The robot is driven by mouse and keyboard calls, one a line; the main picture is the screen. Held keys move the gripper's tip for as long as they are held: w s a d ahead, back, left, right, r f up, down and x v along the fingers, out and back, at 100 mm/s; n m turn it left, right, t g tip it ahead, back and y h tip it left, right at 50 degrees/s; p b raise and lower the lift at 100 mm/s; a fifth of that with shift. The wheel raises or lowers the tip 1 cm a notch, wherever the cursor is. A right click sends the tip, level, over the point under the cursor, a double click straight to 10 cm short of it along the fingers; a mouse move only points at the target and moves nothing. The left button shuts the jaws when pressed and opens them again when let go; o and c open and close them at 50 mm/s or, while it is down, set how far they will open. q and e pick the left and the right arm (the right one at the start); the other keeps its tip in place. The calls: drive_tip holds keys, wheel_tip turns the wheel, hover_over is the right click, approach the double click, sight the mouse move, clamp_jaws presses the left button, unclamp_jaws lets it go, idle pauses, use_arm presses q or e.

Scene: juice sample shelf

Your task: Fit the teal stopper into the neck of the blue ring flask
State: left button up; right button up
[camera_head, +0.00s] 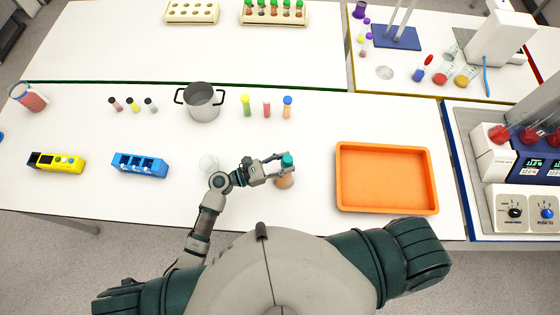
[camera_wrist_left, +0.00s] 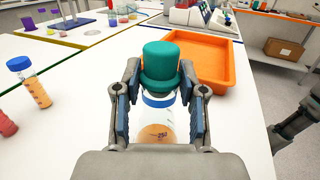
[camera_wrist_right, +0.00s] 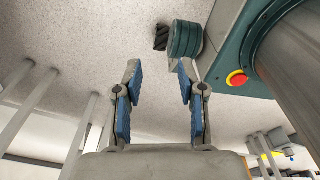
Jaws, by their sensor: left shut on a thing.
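The teal stopper (camera_head: 287,159) is between the fingers of my left gripper (camera_head: 281,163), which is shut on it; it also shows upright in the left wrist view (camera_wrist_left: 166,62). The blue ring flask (camera_head: 285,181), with orange liquid, stands on the white table just under the stopper. In the left wrist view its blue ring (camera_wrist_left: 157,100) shows directly below the stopper, and the neck's opening is hidden. I cannot tell whether stopper and neck touch. My right gripper (camera_wrist_right: 158,78) is open and empty over the floor in the right wrist view.
An orange tray (camera_head: 386,207) lies right of the flask. A clear glass vessel (camera_head: 208,162) stands left, close to my left forearm. A grey pot (camera_head: 203,102) and several small vials are farther back. A blue rack (camera_head: 140,165) and yellow device (camera_head: 55,162) are at left.

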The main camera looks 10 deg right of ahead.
use_arm(q)
drive_tip(key=shift+d+p, duration=0.4)
drive_tip(key=shift+d, duration=0.35)
drive_tip(key=shift+a, duration=0.1)
drive_tip(key=shift+a+p, duration=0.35)
drive_tip(key=shift+a, duration=0.75)
drive_tip(key=shift+d+f, duration=0.25)
drive_tip(key=shift+d, duration=0.1)
drive_tip(key=shift+d+f, duration=0.2)
drive_tip(key=shift+d, duration=0.2)
drive_tip(key=shift+s+d+f+y, duration=0.1)
drive_tip(key=shift+s+y, duration=0.05)
drive_tip(key=shift+y, duration=0.15)
drive_tip(key=o, duration=0.9)
drive_tip(key=shift+o, duration=1.1)
drive_tip(key=shift+a, duration=1.05)
drive_tip(key=a, duration=1.1)
drive_tip(key=shift+s+a, duration=0.15)
drive_tip(key=shift+s, duration=0.2)
use_arm(e)
drive_tip(key=shift+d+r, duration=0.6)
drive_tip(key=shift+r, duration=0.1)
